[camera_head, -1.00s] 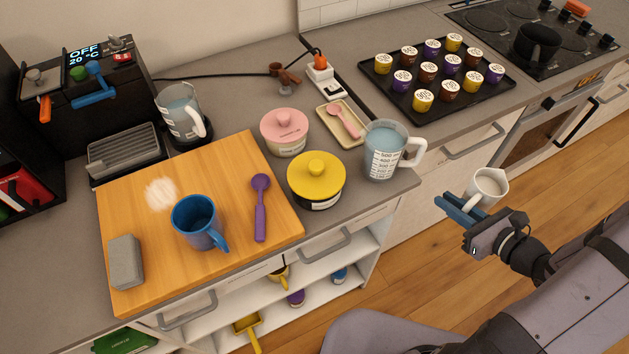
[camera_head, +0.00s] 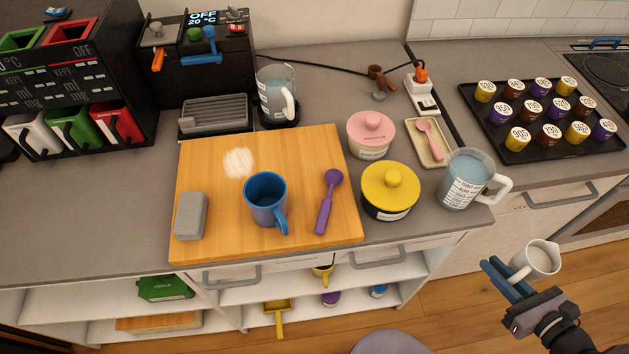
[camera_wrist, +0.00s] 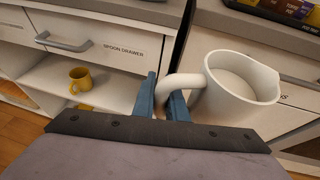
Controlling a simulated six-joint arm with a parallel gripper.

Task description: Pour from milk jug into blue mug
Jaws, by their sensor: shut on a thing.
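The blue mug (camera_head: 266,200) stands upright on the wooden cutting board (camera_head: 215,246), its handle toward the front edge. The white milk jug (camera_head: 537,260) holds a pale liquid and is out in front of the counter at the lower right. My gripper (camera_head: 503,277) is shut on the jug's handle. In the wrist view the jug (camera_wrist: 238,95) is to the right of the blue fingers (camera_wrist: 165,100), roughly upright, its opening and liquid showing. The jug is well to the right of the mug and apart from the counter.
A purple spoon (camera_head: 328,203), a grey block (camera_head: 191,216) and a white powdery patch (camera_head: 239,163) are on the board. A yellow-lidded pot (camera_head: 389,191) and a measuring jug (camera_head: 466,178) stand between the mug and my gripper. Open shelves (camera_head: 240,318) lie below.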

